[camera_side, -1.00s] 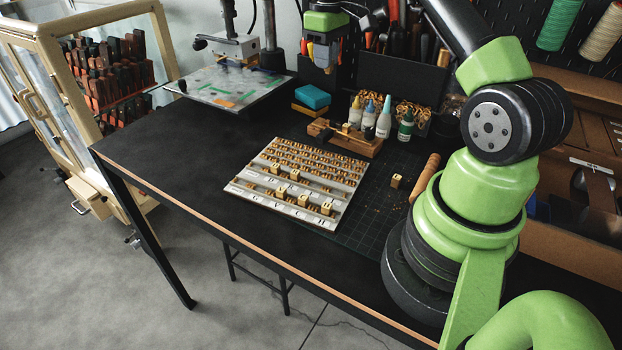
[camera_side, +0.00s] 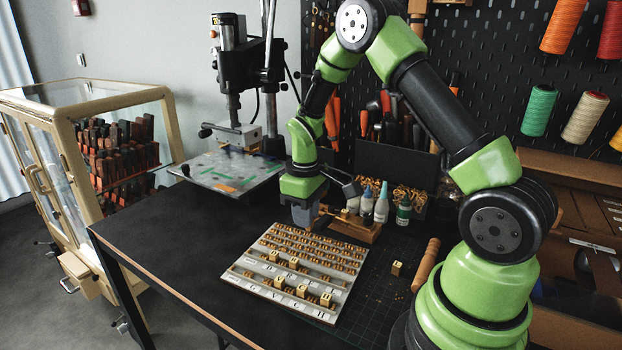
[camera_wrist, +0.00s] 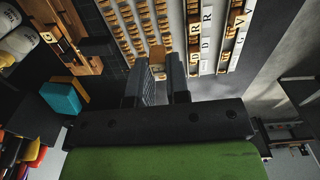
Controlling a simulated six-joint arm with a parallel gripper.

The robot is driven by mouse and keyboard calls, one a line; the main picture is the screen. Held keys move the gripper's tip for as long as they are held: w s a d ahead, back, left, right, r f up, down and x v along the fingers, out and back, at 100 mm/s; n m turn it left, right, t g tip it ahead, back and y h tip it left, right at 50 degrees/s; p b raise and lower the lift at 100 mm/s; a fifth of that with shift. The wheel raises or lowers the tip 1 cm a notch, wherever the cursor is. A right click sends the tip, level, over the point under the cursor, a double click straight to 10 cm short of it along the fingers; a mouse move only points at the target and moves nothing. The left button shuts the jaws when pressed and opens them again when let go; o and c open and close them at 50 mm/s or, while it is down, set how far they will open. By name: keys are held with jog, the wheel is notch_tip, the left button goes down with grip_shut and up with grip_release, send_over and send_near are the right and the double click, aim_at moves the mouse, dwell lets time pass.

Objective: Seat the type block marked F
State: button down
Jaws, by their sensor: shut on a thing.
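My gripper (camera_side: 305,218) is low over the far left edge of the type tray (camera_side: 245,288). In the wrist view my gripper (camera_wrist: 158,72) is shut on a small brass-coloured block (camera_wrist: 157,55), seen between the fingertips. Its marking is not readable here, so I cannot tell whether it is F. The pale tray has several rows of small brass pieces and larger lettered blocks (camera_side: 301,291) standing near its front rows.
A wooden holder (camera_side: 362,234) with bottles behind it stands right of my gripper. A loose block (camera_side: 397,267) and a wooden handle (camera_side: 426,264) lie on the cutting mat. A press (camera_side: 236,135) stands behind left. The left table surface is clear.

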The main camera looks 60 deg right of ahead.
send_over(313, 275)
jog(key=shift+a+f, duration=0.1)
jog(key=shift+f, duration=0.6)
jog(key=shift+f, duration=2.3)
jog(key=shift+f, duration=0.2)
jog(key=shift+f, duration=0.6)
jog(key=c, duration=1)
grip_release()
